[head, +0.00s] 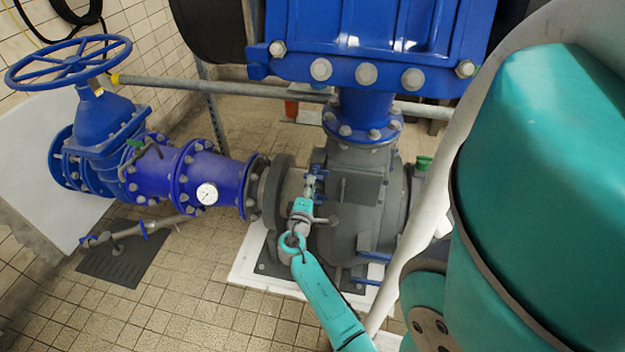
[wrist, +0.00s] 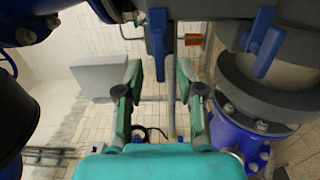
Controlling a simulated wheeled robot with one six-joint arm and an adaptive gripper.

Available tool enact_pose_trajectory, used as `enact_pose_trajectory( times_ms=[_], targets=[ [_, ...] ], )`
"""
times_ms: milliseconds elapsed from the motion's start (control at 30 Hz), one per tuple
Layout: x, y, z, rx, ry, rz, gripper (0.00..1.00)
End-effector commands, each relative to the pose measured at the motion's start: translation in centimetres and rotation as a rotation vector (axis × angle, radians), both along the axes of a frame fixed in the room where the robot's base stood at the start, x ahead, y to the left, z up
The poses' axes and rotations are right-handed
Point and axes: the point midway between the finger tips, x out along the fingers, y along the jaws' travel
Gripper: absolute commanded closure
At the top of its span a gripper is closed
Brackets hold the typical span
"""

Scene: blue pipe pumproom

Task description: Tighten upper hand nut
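Blue hand nuts sit on the grey pump housing (head: 357,205). In the wrist view one narrow blue hand nut (wrist: 158,42) reaches down between my two fingertips, with a visible gap on each side. A second blue hand nut (wrist: 264,45) is to the right, outside my fingers. My gripper (wrist: 158,72) is open, fingers apart and holding nothing. In the head view my gripper (head: 313,187) is at the left side of the pump housing, close by a blue hand nut (head: 320,170). Its fingers are small there and partly merge with the parts behind.
A blue pipe (head: 209,180) with a gauge and a blue handwheel (head: 68,62) are on the left. A large blue bolted casing (head: 370,40) stands above the pump. A grey horizontal pipe (head: 215,88) runs behind. The tiled floor (head: 190,295) at the front left is clear.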

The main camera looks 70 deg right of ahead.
Motion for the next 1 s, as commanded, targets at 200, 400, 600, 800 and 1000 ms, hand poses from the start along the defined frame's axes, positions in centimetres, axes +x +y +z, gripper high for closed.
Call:
enact_pose_trajectory(
  times_ms=[200, 400, 600, 800, 1000],
  targets=[
    [-0.3, 4.5, -0.1, 0.0, 0.002, 0.005, 0.62],
    [-0.5, 6.9, 0.0, 0.0, 0.0, 0.003, 0.62],
    [-0.6, 7.7, 0.0, 0.0, 0.0, 0.001, 0.62],
    [-0.7, 7.7, 0.0, 0.0, 0.0, 0.0, 0.62],
    [-0.7, 7.7, 0.0, 0.0, 0.0, 0.0, 0.62]
  ],
)
